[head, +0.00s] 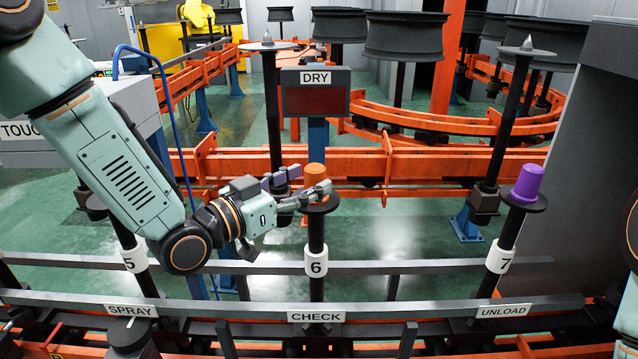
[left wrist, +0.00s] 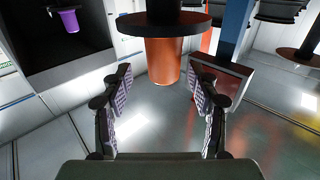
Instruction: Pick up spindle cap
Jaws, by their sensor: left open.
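An orange spindle cap (head: 315,175) stands upright on the round disc of spindle 6 (head: 316,235), above the CHECK label. My left gripper (head: 303,186) comes in from the left at the cap's height, with its near finger crossing in front of the cap's lower part. In the left wrist view, which is upside down, the orange cap (left wrist: 163,62) shows ahead in the gap between the two open, padded fingers (left wrist: 163,88), with space on both sides. A purple cap (head: 528,182) sits on spindle 7 at the right. My right gripper is not in view.
Orange conveyor rails (head: 420,165) and a DRY sign (head: 315,95) stand behind. Dark wheels (head: 405,37) hang at the back on poles. A dark cabinet (head: 600,150) stands at the right.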

